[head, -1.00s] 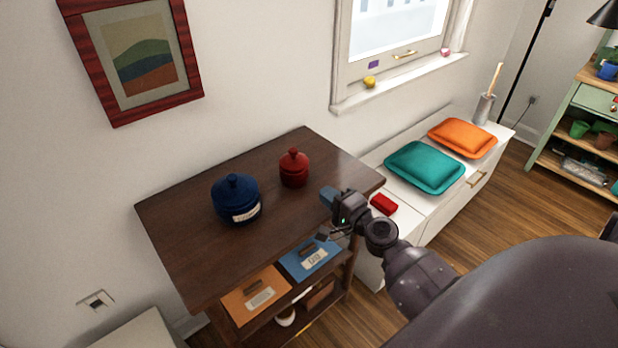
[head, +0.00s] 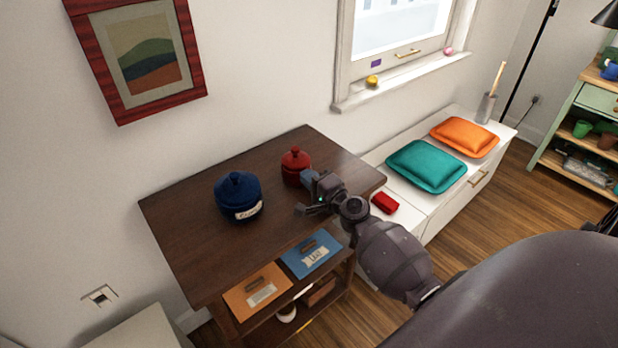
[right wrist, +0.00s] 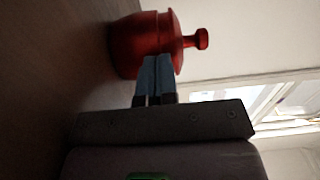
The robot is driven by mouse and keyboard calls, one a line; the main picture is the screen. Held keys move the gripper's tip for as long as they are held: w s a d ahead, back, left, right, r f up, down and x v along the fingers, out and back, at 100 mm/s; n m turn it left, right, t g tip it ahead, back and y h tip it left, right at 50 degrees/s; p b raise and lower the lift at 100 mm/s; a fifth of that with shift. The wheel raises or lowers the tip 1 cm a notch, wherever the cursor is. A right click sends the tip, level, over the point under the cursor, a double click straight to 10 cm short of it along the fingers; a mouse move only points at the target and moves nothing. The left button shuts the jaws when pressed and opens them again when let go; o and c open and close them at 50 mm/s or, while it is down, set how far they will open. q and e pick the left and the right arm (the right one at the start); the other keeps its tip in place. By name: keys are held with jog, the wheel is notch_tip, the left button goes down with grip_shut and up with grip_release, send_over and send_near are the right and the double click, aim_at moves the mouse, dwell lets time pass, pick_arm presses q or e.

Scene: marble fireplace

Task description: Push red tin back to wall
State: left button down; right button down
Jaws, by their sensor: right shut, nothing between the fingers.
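The red tin (head: 294,165), with a lid and knob, stands upright on the dark wooden cabinet top (head: 190,250), with a strip of bare wood between it and the wall. My right gripper (head: 306,178) is shut and empty, its fingertips at the front of the tin. In the right wrist view the red tin (right wrist: 140,45) is right in front of the blue-grey fingers (right wrist: 155,75), which overlap its lower edge. I cannot tell for certain whether they touch it. My left gripper is not in view.
A blue labelled tin (head: 237,195) stands left of the red one. A white bench (head: 440,205) to the right holds a red block (head: 385,203), a teal cushion (head: 427,166) and an orange cushion (head: 464,137).

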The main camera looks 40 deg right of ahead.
aim_at(291, 164)
jog(key=w, duration=0.2)
jog(key=w+b, duration=0.1)
jog(key=w, duration=0.3)
jog(key=shift+w+a+f, duration=0.1)
jog(key=shift+w+a, duration=0.2)
jog(key=shift+w, duration=0.05)
jog(key=shift+w+b, duration=0.35)
jog(key=shift+w, duration=0.2)
jog(key=shift+s, duration=0.1)
